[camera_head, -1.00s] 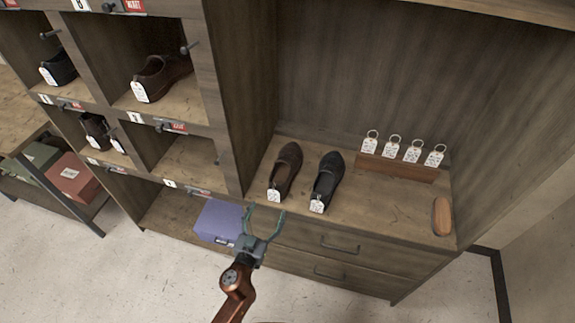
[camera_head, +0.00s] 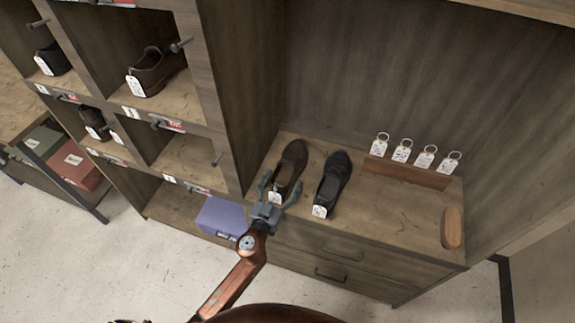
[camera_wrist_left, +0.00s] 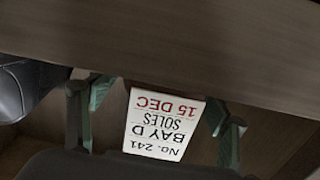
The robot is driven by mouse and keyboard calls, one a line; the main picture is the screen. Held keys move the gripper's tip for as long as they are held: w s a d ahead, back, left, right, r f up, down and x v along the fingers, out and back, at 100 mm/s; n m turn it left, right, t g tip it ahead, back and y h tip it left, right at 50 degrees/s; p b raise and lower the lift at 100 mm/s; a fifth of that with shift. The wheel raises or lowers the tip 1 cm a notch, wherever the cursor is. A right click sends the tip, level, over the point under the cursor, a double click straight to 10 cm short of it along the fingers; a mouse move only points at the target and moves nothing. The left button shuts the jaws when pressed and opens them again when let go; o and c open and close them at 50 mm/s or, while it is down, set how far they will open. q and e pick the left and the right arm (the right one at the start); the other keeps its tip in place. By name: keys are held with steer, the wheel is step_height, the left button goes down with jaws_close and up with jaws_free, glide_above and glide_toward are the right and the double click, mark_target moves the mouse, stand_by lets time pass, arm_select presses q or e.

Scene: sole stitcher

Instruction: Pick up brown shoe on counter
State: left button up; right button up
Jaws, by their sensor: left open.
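The brown shoe (camera_head: 292,161) stands on the wooden counter (camera_head: 395,212), with a white tag (camera_head: 275,197) at its near end. My left gripper (camera_head: 281,187) is open at that near end, one finger on each side of the shoe. In the left wrist view the tag (camera_wrist_left: 163,125) hangs upside down between the two open fingers, reading "No. 241 BAY D SOLES 15 DEC". Contact between fingers and shoe cannot be told. The black shoe (camera_head: 334,180) stands close on the right; part of it shows at the left wrist view's edge (camera_wrist_left: 18,92). My right gripper is not in view.
A wooden rack with several tagged key rings (camera_head: 402,150) and a brown oval block (camera_head: 452,228) are on the counter's right. The shelf divider (camera_head: 240,100) rises close on the left. A purple box (camera_head: 220,216) sits low left. Drawers are below.

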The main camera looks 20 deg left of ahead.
arm_select(q)
steer(key=shift+w+d, duration=0.1)
steer(key=shift+w, duration=1.35)
steer(key=c, duration=1.7)
